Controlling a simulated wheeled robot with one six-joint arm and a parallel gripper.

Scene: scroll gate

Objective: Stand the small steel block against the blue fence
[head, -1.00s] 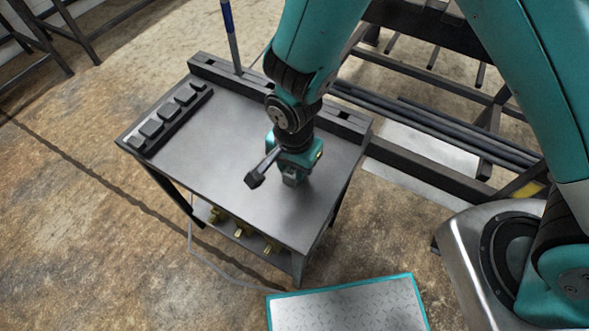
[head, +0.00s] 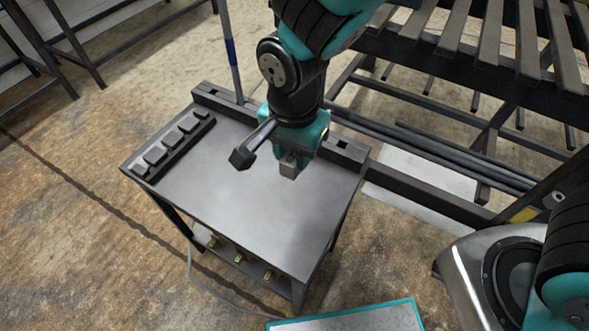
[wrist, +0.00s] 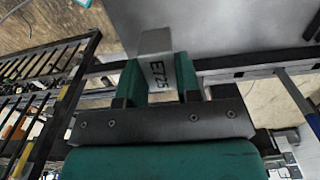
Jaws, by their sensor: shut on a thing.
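The small steel block (wrist: 157,62), a pale grey piece marked "E725", sits between the two green fingers of my gripper (wrist: 159,82) in the wrist view. In the head view the gripper (head: 292,155) points down over the rear right part of the grey table (head: 245,205), with the block (head: 288,170) sticking out below the fingers. The block appears clear of the tabletop. I cannot make out a blue fence in either view; the only blue I see is a band on a pole.
A dark rack of several blocks (head: 172,147) lies along the table's left edge. A dark slotted rail (head: 225,101) runs along the back edge. The pole with the blue band (head: 231,52) stands behind it. The table's middle and front are clear. A slatted frame (head: 470,48) stands behind right.

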